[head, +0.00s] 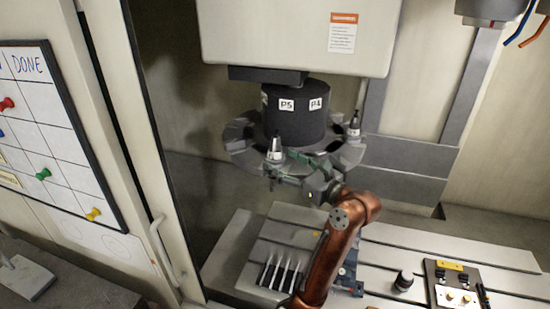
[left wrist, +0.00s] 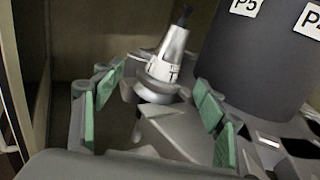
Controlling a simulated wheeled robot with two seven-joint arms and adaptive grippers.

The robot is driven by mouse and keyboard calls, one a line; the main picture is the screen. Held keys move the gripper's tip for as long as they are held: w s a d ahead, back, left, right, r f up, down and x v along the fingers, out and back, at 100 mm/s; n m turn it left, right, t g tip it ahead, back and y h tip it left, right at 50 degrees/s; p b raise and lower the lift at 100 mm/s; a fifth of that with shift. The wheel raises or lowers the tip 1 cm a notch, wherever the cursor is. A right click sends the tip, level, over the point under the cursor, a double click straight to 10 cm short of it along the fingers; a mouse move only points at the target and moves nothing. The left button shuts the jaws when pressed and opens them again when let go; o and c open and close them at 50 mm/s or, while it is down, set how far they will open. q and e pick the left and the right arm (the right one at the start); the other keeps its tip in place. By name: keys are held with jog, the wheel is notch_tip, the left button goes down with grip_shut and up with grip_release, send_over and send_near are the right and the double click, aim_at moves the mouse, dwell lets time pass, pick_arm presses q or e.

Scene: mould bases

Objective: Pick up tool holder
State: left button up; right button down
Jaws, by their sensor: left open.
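A silver tool holder with a dark tip (head: 275,150) stands in a slot at the near edge of the grey tool carousel (head: 240,145). My left gripper (head: 292,168) is open beside this holder, its arm reaching up from below. In the left wrist view the same tool holder (left wrist: 170,58) rises tilted in the picture between the green-padded fingers of the left gripper (left wrist: 158,92). I see no clear contact between pads and holder. A second tool holder (head: 354,125) stands at the carousel's right side. My right gripper is not in view.
A black drum with pocket labels (head: 295,118) rises from the carousel's middle, under a white machine housing (head: 300,35). Below is a slotted machine table (head: 420,245) with a small dark cylinder (head: 403,281) and a fixture plate (head: 440,301). A door frame (head: 118,120) stands at left.

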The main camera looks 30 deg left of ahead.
aim_at(280, 159)
pick_arm(q)
jog(key=p+x, duration=0.1)
jog(key=x, duration=0.3)
jog(key=shift+f, duration=0.1)
jog(key=shift+w, duration=0.1)
jog(key=shift+d, duration=0.1)
jog(key=shift+c, duration=0.3)
grip_shut()
dwell(0.5)
